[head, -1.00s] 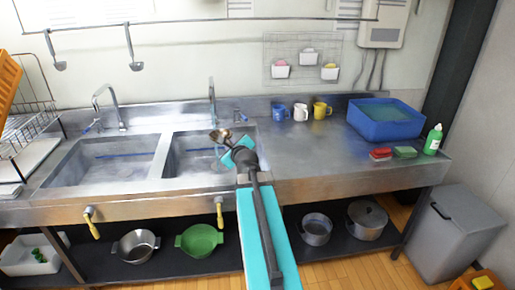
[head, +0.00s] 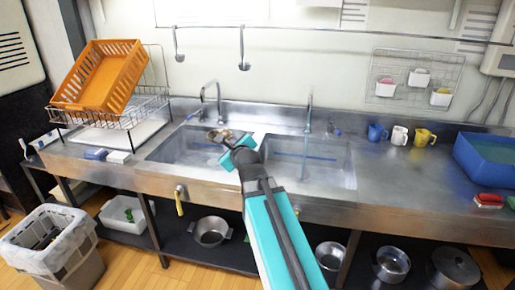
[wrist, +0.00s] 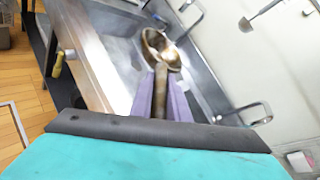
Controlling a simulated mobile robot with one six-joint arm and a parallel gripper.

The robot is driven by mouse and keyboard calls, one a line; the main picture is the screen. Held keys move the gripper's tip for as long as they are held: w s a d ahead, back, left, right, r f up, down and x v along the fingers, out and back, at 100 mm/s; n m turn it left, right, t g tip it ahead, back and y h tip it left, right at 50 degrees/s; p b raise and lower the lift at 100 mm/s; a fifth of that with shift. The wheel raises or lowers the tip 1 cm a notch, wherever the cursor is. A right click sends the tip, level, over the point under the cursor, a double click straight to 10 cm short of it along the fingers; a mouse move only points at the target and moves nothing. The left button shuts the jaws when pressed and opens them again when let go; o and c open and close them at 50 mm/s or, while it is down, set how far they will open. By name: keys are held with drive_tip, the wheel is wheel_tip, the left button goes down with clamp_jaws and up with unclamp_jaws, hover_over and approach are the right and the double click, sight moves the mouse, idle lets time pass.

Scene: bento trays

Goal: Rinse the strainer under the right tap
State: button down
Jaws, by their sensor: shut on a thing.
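My gripper (head: 234,146) is shut on the handle of the strainer (head: 219,135), a small metal bowl. In the head view the strainer is above the right part of the left basin (head: 165,150). In the wrist view the strainer's bowl (wrist: 153,42) juts out beyond the purple fingers, with its dark handle between them. The right tap (head: 309,112) stands behind the right basin (head: 345,178), to the right of the strainer and apart from it. A faint streak, perhaps water, shows below its spout. The left tap (head: 218,98) stands behind the left basin.
An orange crate (head: 135,62) rests in a wire rack (head: 155,108) at the left. Blue, white and yellow mugs (head: 399,135) and a blue tub (head: 458,150) stand at the right. Ladles hang above the sink. A bin (head: 75,270) stands on the floor at left.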

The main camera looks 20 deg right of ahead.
drive_tip(key=a+r+n+y, duration=0.1)
drive_tip(key=a+r, duration=0.1)
drive_tip(key=a, duration=0.7)
drive_tip(key=shift+a, duration=0.2)
drive_tip(key=shift+s+a, duration=0.1)
